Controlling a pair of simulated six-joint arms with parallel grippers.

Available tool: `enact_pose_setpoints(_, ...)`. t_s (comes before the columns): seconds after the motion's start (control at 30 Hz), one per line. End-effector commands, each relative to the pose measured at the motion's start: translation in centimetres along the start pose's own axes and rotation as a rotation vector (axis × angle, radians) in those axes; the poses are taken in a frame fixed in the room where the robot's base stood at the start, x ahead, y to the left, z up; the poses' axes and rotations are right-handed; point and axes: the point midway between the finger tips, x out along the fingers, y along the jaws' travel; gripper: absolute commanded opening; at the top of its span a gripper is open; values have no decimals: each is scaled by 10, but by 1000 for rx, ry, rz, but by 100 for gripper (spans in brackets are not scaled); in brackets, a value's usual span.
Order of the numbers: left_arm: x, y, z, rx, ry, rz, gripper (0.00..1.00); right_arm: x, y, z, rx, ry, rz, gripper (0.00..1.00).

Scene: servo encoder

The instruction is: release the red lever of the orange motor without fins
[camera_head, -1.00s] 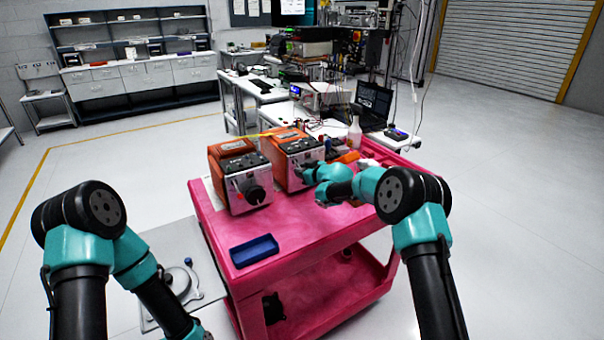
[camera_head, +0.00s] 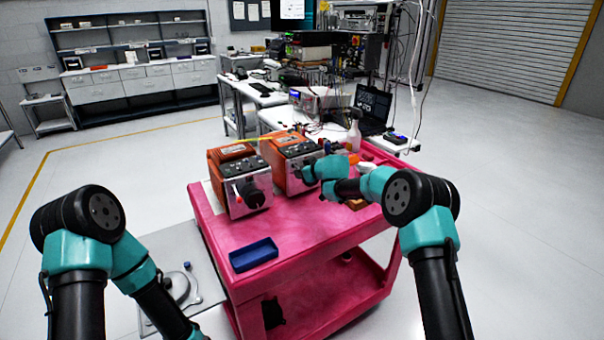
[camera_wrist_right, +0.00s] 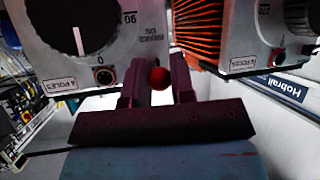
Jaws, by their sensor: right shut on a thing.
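Two orange motors with silver front plates stand side by side on the pink cart (camera_head: 300,225). My right gripper (camera_head: 308,174) is at the front of the right motor (camera_head: 288,146). In the right wrist view, the right gripper (camera_wrist_right: 157,70) is shut on the red lever (camera_wrist_right: 160,78), whose round knob shows between the fingers in front of that motor's plate (camera_wrist_right: 140,30). The left motor (camera_head: 232,155) has its own red lever (camera_head: 237,190); in the wrist view its orange fins (camera_wrist_right: 200,30) show behind its plate. The held motor's sides are hidden there. My left gripper is out of view.
A blue tray (camera_head: 254,254) lies near the cart's front left edge. A white spray bottle (camera_head: 354,135) stands toward the back right of the cart. The front middle of the cart top is clear. A bench with equipment and a laptop (camera_head: 373,105) is behind.

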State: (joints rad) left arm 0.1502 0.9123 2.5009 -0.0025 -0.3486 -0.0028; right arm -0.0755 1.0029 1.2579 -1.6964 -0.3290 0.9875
Motion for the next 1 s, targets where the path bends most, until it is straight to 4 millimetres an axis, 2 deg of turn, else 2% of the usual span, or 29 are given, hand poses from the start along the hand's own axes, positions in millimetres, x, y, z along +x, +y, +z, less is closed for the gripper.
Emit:
enact_pose_setpoints(0.17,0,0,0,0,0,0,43,1,-2,0,-3,1,-5,0)
enact_pose_setpoints(0.2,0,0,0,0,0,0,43,1,-2,0,-3,1,-5,25)
enact_pose_setpoints(0.3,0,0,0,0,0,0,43,1,-2,0,-2,1,-4,32)
enact_pose_setpoints(0.67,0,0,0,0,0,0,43,-4,0,0,0,1,-1,32)
enact_pose_setpoints(0.87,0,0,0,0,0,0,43,-23,0,-1,0,2,-1,32)
enact_pose_setpoints(1.0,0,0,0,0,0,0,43,-44,0,-1,0,1,-1,32)
